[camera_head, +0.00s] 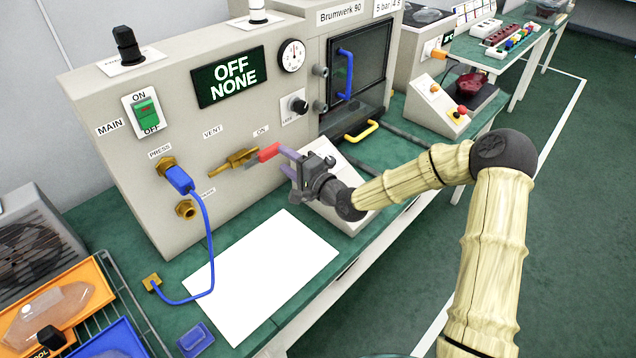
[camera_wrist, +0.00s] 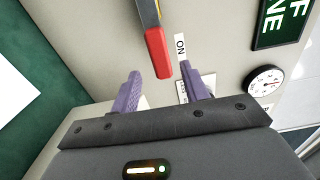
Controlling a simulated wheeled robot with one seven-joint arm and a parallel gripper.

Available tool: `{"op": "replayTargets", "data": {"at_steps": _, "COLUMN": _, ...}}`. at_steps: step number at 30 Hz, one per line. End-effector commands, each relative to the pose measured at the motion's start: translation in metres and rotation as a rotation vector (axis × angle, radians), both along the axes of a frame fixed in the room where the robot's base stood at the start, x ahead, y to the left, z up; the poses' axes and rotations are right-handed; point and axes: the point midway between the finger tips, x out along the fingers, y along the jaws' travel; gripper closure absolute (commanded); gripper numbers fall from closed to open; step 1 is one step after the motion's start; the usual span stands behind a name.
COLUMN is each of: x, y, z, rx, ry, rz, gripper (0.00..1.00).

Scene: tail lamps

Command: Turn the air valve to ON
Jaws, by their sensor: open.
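The air valve (camera_head: 236,159) is a brass fitting on the beige panel, between a VENT label (camera_head: 212,131) and an ON label (camera_head: 262,131). Its red-ended lever (camera_head: 266,152) points right and slightly up, just below the ON label. The wrist view shows the red lever end (camera_wrist: 157,52) and the ON label (camera_wrist: 180,47) beside it. My gripper (camera_head: 289,162) is open, with its purple fingers at the lever's red end. In the wrist view the red end appears at the gap between the fingertips (camera_wrist: 165,80), closer to the right finger; contact cannot be told.
A dark display (camera_head: 229,77) reads OFF NONE. A green MAIN switch (camera_head: 146,113) is at left. A blue hose (camera_head: 209,230) hangs from the PRESS port. A black knob (camera_head: 299,105) and a sloped white box (camera_head: 330,185) are close to my gripper. A white sheet (camera_head: 260,275) lies in front.

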Motion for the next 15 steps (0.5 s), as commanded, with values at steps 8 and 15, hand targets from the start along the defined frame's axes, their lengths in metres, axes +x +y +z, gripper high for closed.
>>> {"op": "replayTargets", "data": {"at_steps": 8, "x": -0.037, "y": -0.044, "z": -0.002, "rx": 0.0, "ry": 0.003, "rz": -0.002, "gripper": 0.55}}
{"op": "replayTargets", "data": {"at_steps": 15, "x": -0.065, "y": -0.076, "z": -0.001, "rx": -0.001, "ry": 0.002, "rz": -0.003, "gripper": 0.55}}
